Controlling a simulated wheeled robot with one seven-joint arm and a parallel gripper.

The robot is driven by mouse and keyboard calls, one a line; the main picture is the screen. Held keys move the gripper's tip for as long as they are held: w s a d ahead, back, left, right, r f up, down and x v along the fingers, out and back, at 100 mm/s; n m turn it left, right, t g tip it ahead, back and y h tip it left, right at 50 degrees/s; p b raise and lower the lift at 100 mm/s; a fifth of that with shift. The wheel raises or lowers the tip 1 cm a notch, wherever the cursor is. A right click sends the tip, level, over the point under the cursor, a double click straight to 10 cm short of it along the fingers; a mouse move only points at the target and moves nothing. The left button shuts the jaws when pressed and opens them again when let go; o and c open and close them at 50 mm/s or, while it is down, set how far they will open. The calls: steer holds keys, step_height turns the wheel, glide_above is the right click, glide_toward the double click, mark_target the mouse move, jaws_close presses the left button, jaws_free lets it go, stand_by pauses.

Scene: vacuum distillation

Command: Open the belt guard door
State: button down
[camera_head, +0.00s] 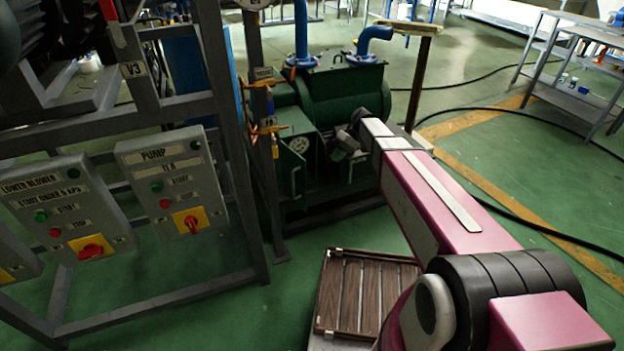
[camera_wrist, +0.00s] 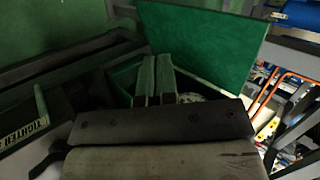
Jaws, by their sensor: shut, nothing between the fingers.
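The dark green pump machine (camera_head: 345,95) stands on the floor in the middle of the head view. A flat green panel (camera_head: 293,168), which looks like the belt guard door, stands out at an angle on its near left side. In the wrist view a bright green flat panel (camera_wrist: 205,40) rises behind and right of the fingers, with a dark recess to its left. My gripper (camera_wrist: 155,78) has its two fingers together and empty, in front of this panel; I cannot tell whether they touch it. In the head view my gripper (camera_head: 343,145) is small and dark beside the machine's front.
A grey frame with the pump switch box (camera_head: 168,180) and lower blower box (camera_head: 65,207) stands left. Orange-handled valves (camera_head: 268,130) are close left of the panel. A slatted brown platform (camera_head: 365,292) lies below my arm. Open floor (camera_head: 480,160) is to the right.

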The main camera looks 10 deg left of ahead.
steer(key=a, duration=0.1)
glide_toward(298, 185)
steer(key=s+d+f, duration=0.2)
steer(key=s+d, duration=0.1)
steer(key=shift+s+a+f+n, duration=0.15)
steer(key=shift+s+a+n, duration=0.15)
steer(key=shift+s+a, duration=1.05)
steer(key=s+a+m+y, duration=0.1)
steer(key=s+a, duration=0.1)
steer(key=s+a+m+t, duration=0.1)
steer(key=s+a, duration=0.1)
steer(key=shift+s+a+m+t+y, duration=0.15)
steer(key=shift+s+m+t+y, duration=0.15)
steer(key=shift+s+m+y, duration=0.1)
